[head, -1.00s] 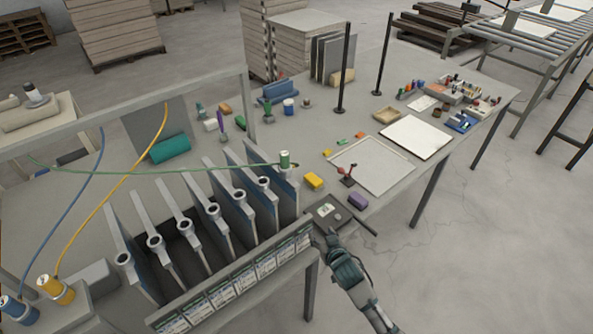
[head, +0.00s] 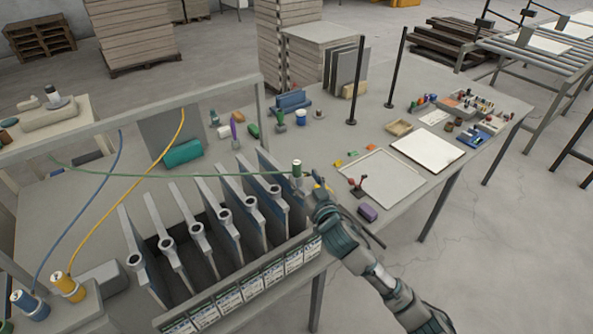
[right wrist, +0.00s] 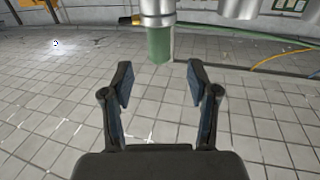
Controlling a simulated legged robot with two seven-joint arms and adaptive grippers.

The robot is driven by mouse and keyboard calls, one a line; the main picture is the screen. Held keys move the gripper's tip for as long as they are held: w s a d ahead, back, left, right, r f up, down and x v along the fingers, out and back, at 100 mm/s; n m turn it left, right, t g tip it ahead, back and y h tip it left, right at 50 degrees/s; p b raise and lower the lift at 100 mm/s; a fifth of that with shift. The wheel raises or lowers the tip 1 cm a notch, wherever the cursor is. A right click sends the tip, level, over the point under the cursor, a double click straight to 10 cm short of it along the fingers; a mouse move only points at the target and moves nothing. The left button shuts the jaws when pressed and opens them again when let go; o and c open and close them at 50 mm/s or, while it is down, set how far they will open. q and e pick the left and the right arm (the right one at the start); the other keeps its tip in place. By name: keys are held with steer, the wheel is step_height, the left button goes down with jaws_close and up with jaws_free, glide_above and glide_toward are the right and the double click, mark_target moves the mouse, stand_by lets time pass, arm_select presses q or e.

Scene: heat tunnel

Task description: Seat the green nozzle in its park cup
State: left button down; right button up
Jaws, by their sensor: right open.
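The green nozzle (head: 297,168) stands upright at the rightmost panel of the rack, with a green hose running from it to the left. My right gripper (head: 317,182) is just to the right of the nozzle. In the right wrist view the right gripper (right wrist: 160,82) is open and empty. The green nozzle (right wrist: 159,45) shows ahead, in line with the gap between the fingertips and beyond them. I cannot make out an empty park cup for it. A blue nozzle (head: 27,304) and a yellow nozzle (head: 68,287) stand at the lower left. My left gripper is out of view.
Several upright panels with ring-shaped tops, one of them a panel (head: 195,226), fill the rack left of the gripper. A teal roll (head: 183,153) lies behind. Blue and yellow hoses hang from the overhead rail (head: 150,108).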

mark_target(298, 170)
steer(key=shift+x, duration=0.75)
steer(key=x, duration=0.2)
steer(key=p+x, duration=0.1)
steer(key=x, duration=0.2)
steer(key=shift+d+f, duration=0.2)
steer(key=shift+f, duration=0.05)
steer(key=shift+s+a, duration=0.1)
steer(key=shift+c, duration=1)
steer(key=shift+a, duration=0.1)
jaws_close()
